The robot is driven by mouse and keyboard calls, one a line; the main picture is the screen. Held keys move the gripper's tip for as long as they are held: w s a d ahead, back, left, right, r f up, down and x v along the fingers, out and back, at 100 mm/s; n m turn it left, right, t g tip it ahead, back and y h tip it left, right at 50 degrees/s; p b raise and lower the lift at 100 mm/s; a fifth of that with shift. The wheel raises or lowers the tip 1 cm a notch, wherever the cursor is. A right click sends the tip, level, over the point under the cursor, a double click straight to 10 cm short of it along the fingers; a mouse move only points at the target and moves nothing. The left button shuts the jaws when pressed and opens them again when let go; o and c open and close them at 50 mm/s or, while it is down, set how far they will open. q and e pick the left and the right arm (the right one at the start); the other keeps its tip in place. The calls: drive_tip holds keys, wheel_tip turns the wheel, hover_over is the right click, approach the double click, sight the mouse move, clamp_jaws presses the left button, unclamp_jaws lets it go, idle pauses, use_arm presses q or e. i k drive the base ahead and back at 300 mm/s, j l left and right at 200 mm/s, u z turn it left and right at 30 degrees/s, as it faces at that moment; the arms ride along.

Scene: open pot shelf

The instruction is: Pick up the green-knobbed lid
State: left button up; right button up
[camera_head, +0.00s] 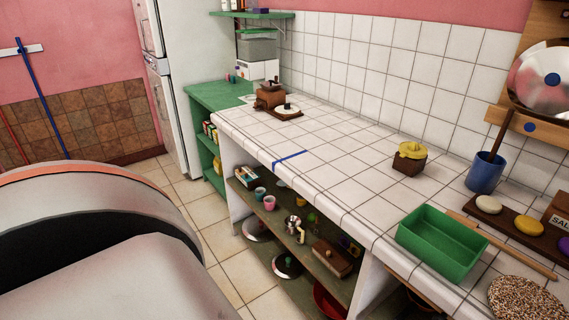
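A round lid (281,271) lies on the lowest level of the open shelf under the tiled counter. Its small knob looks green, but it is too small and shaded for me to be sure. A second round lid (251,235) lies further back on the same level, partly hidden by the shelf board above; I cannot tell its knob colour. Another shiny metal lid (538,68) hangs on the wall rack at the right and has a blue knob. Neither of my grippers shows in the head view.
The white tiled counter (330,180) holds a green tray (440,245), a blue cup (485,173) and a yellow-topped box (409,160). The middle shelf board (270,215) carries cups and a wooden box (332,258). Tiled floor (225,260) is open left of the shelf.

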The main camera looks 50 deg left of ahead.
sight(286, 264)
drive_tip(key=j, duration=0.85)
drive_tip(key=i+j, duration=0.1)
drive_tip(key=j, duration=0.75)
